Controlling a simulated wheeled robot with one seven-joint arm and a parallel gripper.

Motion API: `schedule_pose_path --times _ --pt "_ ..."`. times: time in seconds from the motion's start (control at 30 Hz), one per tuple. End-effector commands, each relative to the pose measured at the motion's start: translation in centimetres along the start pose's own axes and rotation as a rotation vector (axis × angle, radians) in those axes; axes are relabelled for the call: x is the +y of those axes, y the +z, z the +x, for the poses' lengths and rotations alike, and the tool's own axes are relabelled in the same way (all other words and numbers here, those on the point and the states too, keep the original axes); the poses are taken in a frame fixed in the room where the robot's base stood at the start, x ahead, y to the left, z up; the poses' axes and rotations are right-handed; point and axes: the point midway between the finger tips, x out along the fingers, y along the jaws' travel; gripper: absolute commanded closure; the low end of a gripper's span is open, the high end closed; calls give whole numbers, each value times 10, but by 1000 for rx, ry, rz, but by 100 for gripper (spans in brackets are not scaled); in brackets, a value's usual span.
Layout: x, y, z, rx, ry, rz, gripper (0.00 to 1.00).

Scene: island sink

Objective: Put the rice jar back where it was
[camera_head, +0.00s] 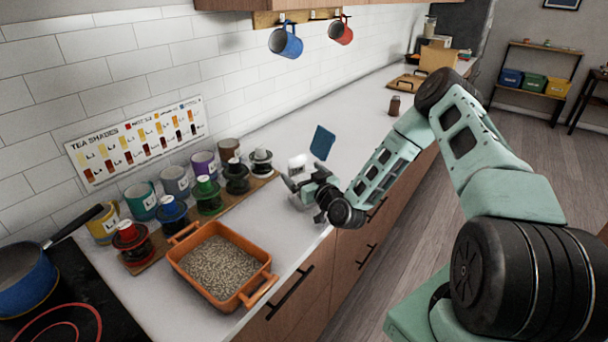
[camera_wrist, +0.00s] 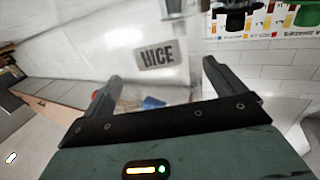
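The rice jar looks like a pale, see-through jar with a grey label of dark letters (camera_wrist: 157,57), tilted, in the wrist view. In the head view a whitish part of it (camera_head: 298,165) shows at my gripper (camera_head: 310,187), above the white counter. In the wrist view my gripper's (camera_wrist: 160,75) two fingers stand apart at either side of the jar, which seems to be held between them. The exact contact is hard to see. The jar's far end and base cannot be made out.
An orange tray (camera_head: 262,270) of grain stands at the counter's front edge. Jars with coloured lids stand on a wooden board (camera_head: 147,265) left of my gripper. A blue flat piece (camera_head: 322,143) shows just behind. A small brown jar (camera_head: 394,106) stands farther back. The counter between is clear.

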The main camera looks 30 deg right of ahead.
Motion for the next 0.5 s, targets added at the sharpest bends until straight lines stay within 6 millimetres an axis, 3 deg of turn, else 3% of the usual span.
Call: schedule_pose_path --times 0.33,0.5 --pt "0 -4 -1 0 0 0 6" --pt "0 1 -27 -2 -2 0 6"
